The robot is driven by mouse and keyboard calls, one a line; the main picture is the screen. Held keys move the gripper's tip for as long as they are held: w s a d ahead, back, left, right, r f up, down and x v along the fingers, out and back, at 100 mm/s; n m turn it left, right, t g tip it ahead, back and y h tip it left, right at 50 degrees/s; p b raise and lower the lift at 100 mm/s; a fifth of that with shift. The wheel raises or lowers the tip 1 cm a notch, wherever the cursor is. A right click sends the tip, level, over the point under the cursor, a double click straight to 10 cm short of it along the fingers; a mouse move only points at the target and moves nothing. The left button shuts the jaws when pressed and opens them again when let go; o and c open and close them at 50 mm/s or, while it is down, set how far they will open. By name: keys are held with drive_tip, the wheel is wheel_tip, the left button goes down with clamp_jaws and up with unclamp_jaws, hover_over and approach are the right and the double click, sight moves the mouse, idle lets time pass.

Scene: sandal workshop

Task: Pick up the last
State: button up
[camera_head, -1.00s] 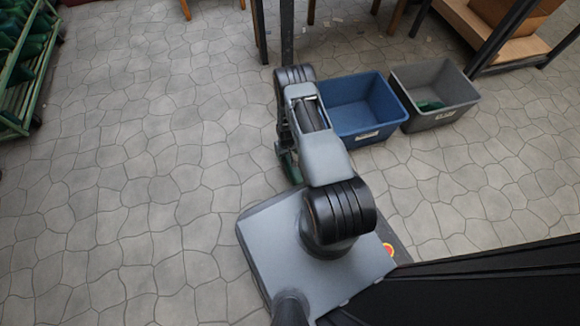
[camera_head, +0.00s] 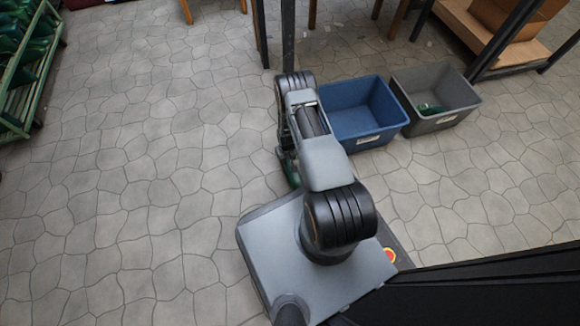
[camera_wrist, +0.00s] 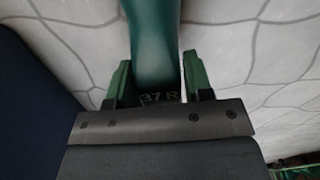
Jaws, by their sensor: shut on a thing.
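A green last (camera_wrist: 155,40) marked "37 R" is held between the two green-tipped fingers of my gripper (camera_wrist: 157,82) in the wrist view. Its narrow marked end is at the jaws and the rest runs out of the top of the frame. In the head view only a bit of green (camera_head: 291,172) shows below my arm, held over the floor to the left of the blue bin. My arm hides most of the gripper there.
A blue bin (camera_head: 368,138) stands right of my arm and looks empty where visible. A grey bin (camera_head: 436,122) beside it holds something green (camera_head: 430,108). A green rack (camera_head: 22,128) with green lasts stands at far left. The floor between is clear.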

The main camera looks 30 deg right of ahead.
wheel_tip(320, 180, up, 10)
drive_tip(key=p, duration=0.5)
drive_tip(key=a+r, duration=0.3)
drive_tip(key=r, duration=0.7)
drive_tip(key=a+r, duration=0.3)
drive_tip(key=r, duration=0.8)
drive_tip(key=a+r, duration=0.4)
drive_tip(key=r, duration=0.6)
wheel_tip(320, 180, up, 27)
drive_tip(key=s+p, duration=0.1)
drive_tip(key=p, duration=3.6)
drive_tip(key=shift+d+r, duration=0.2)
drive_tip(key=shift+d, duration=0.1)
